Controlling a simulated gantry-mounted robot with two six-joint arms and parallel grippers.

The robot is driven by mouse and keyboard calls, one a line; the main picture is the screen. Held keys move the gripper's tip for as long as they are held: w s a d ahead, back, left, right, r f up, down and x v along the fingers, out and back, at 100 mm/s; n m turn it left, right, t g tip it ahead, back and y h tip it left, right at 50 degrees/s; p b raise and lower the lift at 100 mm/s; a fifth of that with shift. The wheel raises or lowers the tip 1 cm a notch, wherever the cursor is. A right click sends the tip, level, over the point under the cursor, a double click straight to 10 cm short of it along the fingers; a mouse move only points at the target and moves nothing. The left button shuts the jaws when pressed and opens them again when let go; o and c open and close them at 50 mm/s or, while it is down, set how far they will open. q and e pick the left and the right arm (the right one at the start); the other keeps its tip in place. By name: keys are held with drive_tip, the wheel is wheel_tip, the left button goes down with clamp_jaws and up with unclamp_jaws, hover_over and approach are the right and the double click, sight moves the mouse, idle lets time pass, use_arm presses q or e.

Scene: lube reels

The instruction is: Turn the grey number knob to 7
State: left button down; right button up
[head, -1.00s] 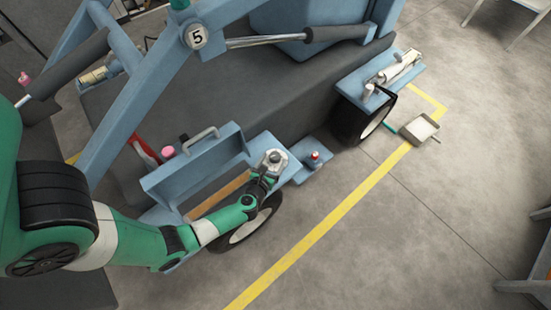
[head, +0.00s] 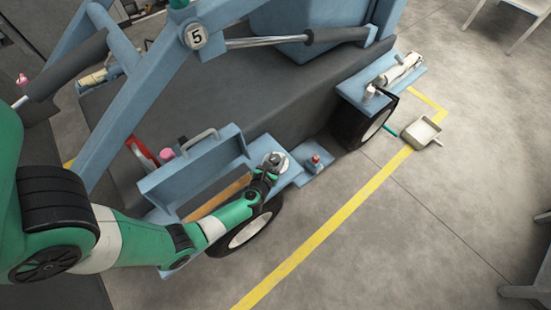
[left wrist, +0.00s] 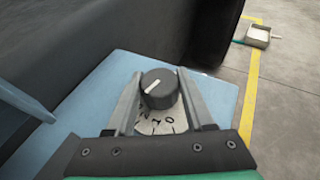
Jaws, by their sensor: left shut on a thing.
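The grey number knob (left wrist: 159,88) shows in the left wrist view as a dark grey cap with a white pointer line. It sits on a pale dial (left wrist: 150,127) with black numbers, partly hidden by the knob and my gripper. In the head view the left gripper (head: 272,168) is at the knob on the blue ledge. My right gripper is not in view.
A blue toolbox with an open lid (head: 192,172) stands just left of the gripper. A small red-topped item (head: 315,161) is on the blue step to the right. A wheel (head: 246,232) is below the ledge. A grey tray (head: 421,132) lies on the floor.

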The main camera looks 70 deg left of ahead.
use_arm(q)
drive_tip(key=shift+h, duration=0.3)
drive_tip(key=shift+s+m+t+h+p, duration=0.1)
drive_tip(key=shift+m+t+h+p, duration=0.35)
drive_tip(key=shift+m+p, duration=0.25)
drive_tip(key=shift+m+t+h+p, duration=0.55)
drive_tip(key=shift+m+t+h, duration=0.25)
drive_tip(key=shift+m, duration=0.2)
drive_tip(key=shift+m+h, duration=0.4)
drive_tip(key=shift+h, duration=0.15)
drive_tip(key=shift+t, duration=0.25)
drive_tip(key=shift+a+m+t+h+p, duration=0.1)
drive_tip(key=shift+m+t+h+p, duration=0.3)
drive_tip(key=shift+m+h, duration=1.4)
drive_tip(key=shift+h, duration=0.2)
